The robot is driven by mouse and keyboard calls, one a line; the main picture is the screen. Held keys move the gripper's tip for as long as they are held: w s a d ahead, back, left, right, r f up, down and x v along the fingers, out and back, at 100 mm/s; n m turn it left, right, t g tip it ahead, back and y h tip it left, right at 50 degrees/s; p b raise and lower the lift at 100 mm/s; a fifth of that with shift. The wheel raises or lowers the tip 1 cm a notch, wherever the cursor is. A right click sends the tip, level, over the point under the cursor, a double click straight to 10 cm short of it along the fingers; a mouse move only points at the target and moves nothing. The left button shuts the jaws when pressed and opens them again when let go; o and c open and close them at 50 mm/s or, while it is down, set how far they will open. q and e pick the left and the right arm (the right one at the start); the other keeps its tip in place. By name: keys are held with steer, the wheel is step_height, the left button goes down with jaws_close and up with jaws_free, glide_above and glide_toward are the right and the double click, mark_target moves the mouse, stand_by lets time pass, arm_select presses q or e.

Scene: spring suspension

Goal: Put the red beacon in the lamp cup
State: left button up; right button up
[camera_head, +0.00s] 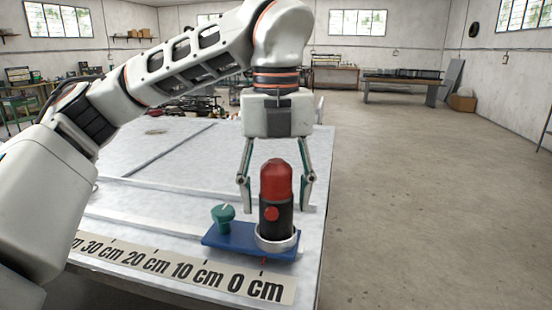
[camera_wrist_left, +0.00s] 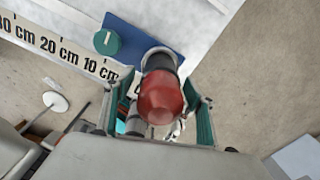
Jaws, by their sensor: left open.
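The red beacon (camera_head: 276,182) has a red dome on a dark body with a red knob on its side. It stands upright with its base inside the pale ring of the lamp cup (camera_head: 277,244), on a blue plate (camera_head: 228,238). The beacon also shows from above in the left wrist view (camera_wrist_left: 162,97). My left gripper (camera_head: 277,208) points down over the beacon, its fingers spread on either side with gaps to the dome. It is open and holds nothing. The cup's inside is hidden by the beacon. My right gripper is not in view.
A green knob (camera_head: 223,218) stands on the blue plate left of the cup. A printed centimetre scale (camera_head: 180,270) runs along the front table edge. The table's right edge is close to the cup, with open floor beyond. The table behind is mostly clear.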

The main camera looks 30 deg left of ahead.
mark_target(276, 163)
arm_select(q)
step_height(276, 163, up, 8)
steer(key=shift+r, duration=0.25)
stand_by(0.6)
